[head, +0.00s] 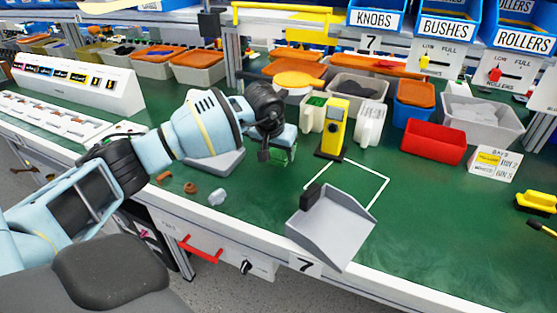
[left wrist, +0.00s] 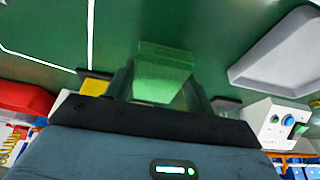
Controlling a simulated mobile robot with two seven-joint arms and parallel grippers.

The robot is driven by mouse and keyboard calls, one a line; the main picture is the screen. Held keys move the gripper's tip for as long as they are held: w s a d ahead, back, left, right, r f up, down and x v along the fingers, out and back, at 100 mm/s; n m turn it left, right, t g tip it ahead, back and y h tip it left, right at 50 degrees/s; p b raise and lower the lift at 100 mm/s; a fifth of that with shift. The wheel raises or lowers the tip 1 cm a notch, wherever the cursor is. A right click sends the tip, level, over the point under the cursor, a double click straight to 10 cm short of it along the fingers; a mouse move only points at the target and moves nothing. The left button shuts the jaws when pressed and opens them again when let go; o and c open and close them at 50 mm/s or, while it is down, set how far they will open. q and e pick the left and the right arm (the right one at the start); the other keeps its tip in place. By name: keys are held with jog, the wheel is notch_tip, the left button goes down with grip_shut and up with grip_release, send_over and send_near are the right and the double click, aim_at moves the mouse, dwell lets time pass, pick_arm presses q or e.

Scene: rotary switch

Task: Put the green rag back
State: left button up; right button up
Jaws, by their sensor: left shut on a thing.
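My left gripper (head: 280,152) reaches over the green work mat from the left. It is shut on the green rag, whose green edge (head: 284,157) shows below the jaws in the head view. In the left wrist view the rag (left wrist: 163,72) is a folded green block between the fingers (left wrist: 165,92). Just behind and right of the gripper stands a small white holder (head: 314,112) with something green at its top. A yellow upright device (head: 334,128) stands right of that holder. My right gripper is not in view.
A grey scoop-like tray (head: 333,226) lies at the front edge by a white outline. A white holder (head: 370,123), a red bin (head: 433,141) and a grey bin (head: 483,122) stand to the right. Brown bits (head: 190,187) lie near the front edge. The right mat is mostly clear.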

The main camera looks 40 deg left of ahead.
pick_arm(q)
jog(key=shift+w, duration=0.1)
jog(key=shift+w+a+f, duration=0.1)
jog(key=shift+w+a, duration=0.05)
jog(key=shift+w, duration=0.05)
jog(key=shift+f, duration=1.7)
jog(key=shift+f, duration=0.1)
jog(key=o, duration=1)
jog(key=shift+s+r, duration=0.15)
jog(key=shift+r, duration=0.35)
jog(key=v, duration=1.1)
jog(key=shift+s+r+p, duration=0.1)
jog(key=shift+p, duration=0.3)
